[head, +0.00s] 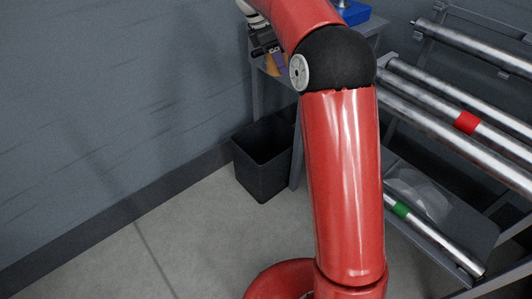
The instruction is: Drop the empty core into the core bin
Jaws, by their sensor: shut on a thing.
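A black open-topped bin (262,176), which looks like the core bin, stands on the floor against the wall, left of my arm. My gripper (270,52) shows small at the top, at the end of my red arm. It is shut on a tan piece (276,66) that looks like the cardboard core; only a small part of it shows. In the picture the gripper and core are above the bin, close to the grey bench. How far apart they are in depth I cannot tell. The bin's inside is dark.
A grey bench (368,28) with a blue object (353,12) stands behind my arm. A rack of metal rollers (450,118), one with a red band, fills the right. The floor (190,230) at left is clear.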

